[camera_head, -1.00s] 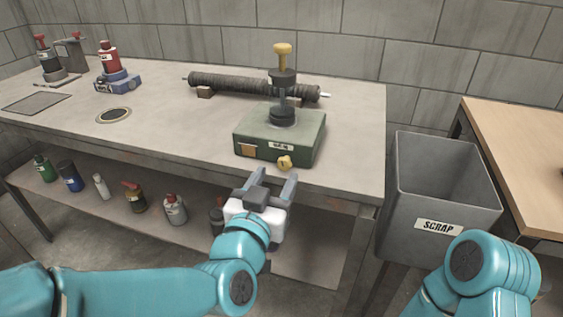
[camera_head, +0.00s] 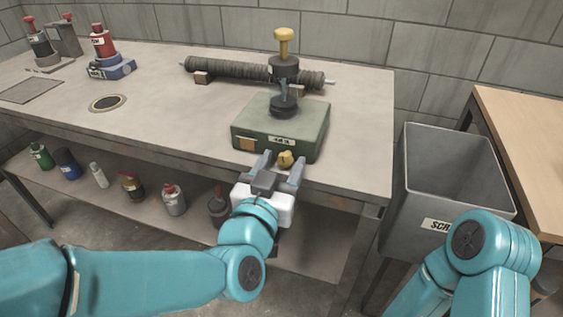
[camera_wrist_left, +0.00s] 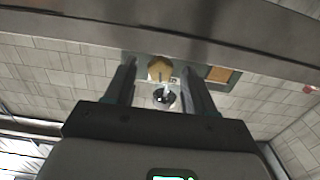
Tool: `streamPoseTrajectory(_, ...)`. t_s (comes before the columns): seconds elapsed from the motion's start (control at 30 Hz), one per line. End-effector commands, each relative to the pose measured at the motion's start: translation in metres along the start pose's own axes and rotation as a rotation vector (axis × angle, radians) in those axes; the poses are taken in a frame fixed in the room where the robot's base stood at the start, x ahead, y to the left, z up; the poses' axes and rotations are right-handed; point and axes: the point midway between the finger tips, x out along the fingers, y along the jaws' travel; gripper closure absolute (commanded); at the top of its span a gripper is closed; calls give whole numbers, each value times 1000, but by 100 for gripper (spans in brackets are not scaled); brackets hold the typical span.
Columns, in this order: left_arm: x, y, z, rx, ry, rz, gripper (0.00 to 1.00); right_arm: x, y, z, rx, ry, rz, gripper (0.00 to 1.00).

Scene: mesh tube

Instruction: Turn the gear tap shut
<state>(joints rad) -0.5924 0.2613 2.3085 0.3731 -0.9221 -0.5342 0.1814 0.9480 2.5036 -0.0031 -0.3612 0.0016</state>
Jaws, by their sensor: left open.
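The green box (camera_head: 281,128) stands at the front of the grey bench, with a black post and a yellow top handle (camera_head: 284,40). A small yellow tap knob (camera_head: 285,158) sticks out of its front face, beside a label. My left gripper (camera_head: 281,164) is open at the bench's front edge, with its fingers pointing at the box and the knob close to their tips. In the left wrist view the knob (camera_wrist_left: 160,68) appears between the two fingers (camera_wrist_left: 158,80), with no visible contact. My right gripper is out of view.
A dark mesh roller (camera_head: 228,70) lies on blocks behind the box. A red bottle on a blue base (camera_head: 110,68) and a round inset (camera_head: 107,103) are to the left. Several bottles stand on the lower shelf (camera_head: 150,207). A grey scrap bin (camera_head: 425,185) is at right.

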Motion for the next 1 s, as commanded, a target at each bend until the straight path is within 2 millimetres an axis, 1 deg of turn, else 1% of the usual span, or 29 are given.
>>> streamPoseTrajectory(0.1,0,0,0,0,0,0,46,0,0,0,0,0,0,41)
streamPoseTrajectory(0.13,0,0,0,0,0,0,49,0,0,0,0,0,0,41)
streamPoseTrajectory(0.17,0,0,0,0,0,0,59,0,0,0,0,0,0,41)
streamPoseTrajectory(0.2,0,0,0,0,0,0,72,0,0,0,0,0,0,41)
streamPoseTrajectory(0.3,0,0,0,0,0,0,100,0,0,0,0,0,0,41)
streamPoseTrajectory(0.47,1,0,-1,30,0,0,100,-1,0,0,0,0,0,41)
streamPoseTrajectory(0.6,2,0,-1,155,0,0,100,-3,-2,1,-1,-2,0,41)
streamPoseTrajectory(0.7,2,0,0,212,0,0,100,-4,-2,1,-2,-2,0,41)
streamPoseTrajectory(0.97,3,0,0,223,1,0,100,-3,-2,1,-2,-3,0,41)
streamPoseTrajectory(1.0,3,0,0,223,1,0,65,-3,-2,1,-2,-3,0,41)
